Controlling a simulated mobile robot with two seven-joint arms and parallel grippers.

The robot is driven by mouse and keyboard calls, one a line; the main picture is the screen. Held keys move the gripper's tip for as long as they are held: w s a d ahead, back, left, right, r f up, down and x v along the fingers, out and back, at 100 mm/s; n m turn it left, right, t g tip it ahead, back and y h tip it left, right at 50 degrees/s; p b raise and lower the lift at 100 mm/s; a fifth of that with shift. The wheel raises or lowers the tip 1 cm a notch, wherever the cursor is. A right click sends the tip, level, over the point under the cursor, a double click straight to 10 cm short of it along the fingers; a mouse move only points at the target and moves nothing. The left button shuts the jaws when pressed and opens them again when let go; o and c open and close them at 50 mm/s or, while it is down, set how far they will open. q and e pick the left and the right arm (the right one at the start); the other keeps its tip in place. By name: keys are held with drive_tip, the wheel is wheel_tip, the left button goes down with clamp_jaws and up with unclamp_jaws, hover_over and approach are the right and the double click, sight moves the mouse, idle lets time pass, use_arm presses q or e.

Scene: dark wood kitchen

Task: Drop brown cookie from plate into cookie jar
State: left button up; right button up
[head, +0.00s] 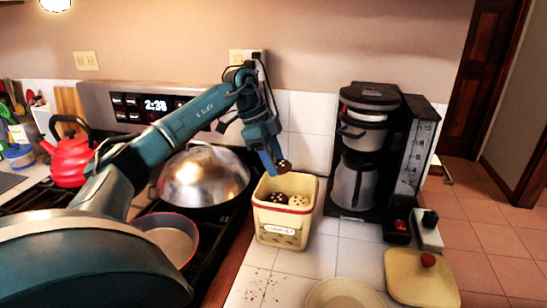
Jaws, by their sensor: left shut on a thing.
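My left gripper (277,166) is shut on a dark brown cookie (285,166) and holds it above the cookie jar (283,226). The jar is a cream, square, open-topped box with a red band and a label on its front. A dark cookie and a pale cookie with dark spots show inside its opening. A pale yellow plate (341,292) lies on the counter in front of the jar, cut by the bottom edge; the part that shows looks empty. My right gripper is out of view.
A black coffee maker (369,147) stands right of the jar. The jar's likely lid, cream with a red knob (420,279), lies at the front right. Left are a domed pan lid (203,176), a saucepan (168,240) and a red kettle (69,158) on the stove.

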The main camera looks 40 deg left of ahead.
use_arm(q)
drive_tip(key=o, duration=1)
drive_tip(key=shift+o, duration=0.2)
drive_tip(key=shift+r, duration=0.15)
drive_tip(key=v, duration=1.3)
drive_tip(key=shift+s+d, duration=0.1)
